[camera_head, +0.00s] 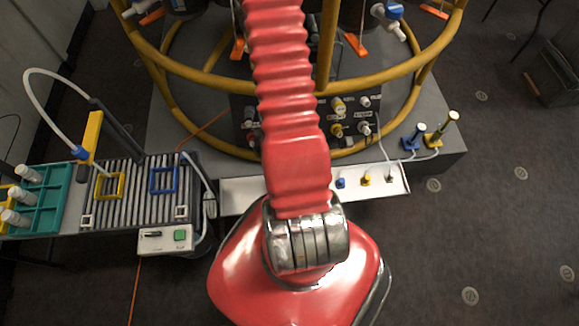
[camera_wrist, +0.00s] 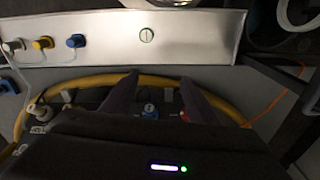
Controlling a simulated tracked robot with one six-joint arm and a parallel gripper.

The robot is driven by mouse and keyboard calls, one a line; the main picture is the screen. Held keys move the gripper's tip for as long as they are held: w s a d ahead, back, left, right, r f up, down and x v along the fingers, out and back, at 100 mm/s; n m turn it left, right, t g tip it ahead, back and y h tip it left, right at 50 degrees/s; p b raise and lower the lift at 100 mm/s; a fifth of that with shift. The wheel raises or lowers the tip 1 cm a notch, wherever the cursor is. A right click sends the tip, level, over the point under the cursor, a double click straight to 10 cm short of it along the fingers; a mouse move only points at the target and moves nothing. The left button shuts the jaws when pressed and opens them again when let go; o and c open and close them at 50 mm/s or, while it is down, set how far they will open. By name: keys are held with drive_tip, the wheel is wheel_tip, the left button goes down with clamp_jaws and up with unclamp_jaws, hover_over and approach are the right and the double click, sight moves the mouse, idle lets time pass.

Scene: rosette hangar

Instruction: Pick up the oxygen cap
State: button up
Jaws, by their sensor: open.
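Three small caps stand in a row on a pale metal tray (camera_head: 245,196): a blue cap (camera_head: 340,183), a yellow cap (camera_head: 365,180) and a white cap (camera_head: 390,176). I cannot tell which is the oxygen cap. In the wrist view the same row sits at upper left, with the blue cap (camera_wrist: 76,41) nearest the middle, then the yellow cap (camera_wrist: 43,43) and the white cap (camera_wrist: 13,46). My gripper (camera_wrist: 158,79) is open, with nothing seen held between its two dark fingers, and the caps lie off to its left. My red arm hides the gripper in the head view.
A yellow tubular frame (camera_head: 200,76) rings a dark connector panel (camera_head: 352,112) behind the tray. Blue and yellow fittings (camera_head: 440,128) with hoses stand right of it. A ribbed rack (camera_head: 130,190) and teal bin (camera_head: 45,205) are left.

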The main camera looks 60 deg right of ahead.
drive_tip(key=s+a+f+m, duration=0.1)
drive_tip(key=s+f, duration=0.4)
drive_tip(key=f, duration=0.2)
drive_tip(key=shift+s, duration=0.4)
drive_tip(key=shift+f, duration=0.15)
drive_tip(key=shift+f, duration=4.2)
drive_tip(key=shift+w+f, duration=0.1)
drive_tip(key=shift+f, duration=2.5)
drive_tip(key=shift+c, duration=0.4)
drive_tip(key=c, duration=1)
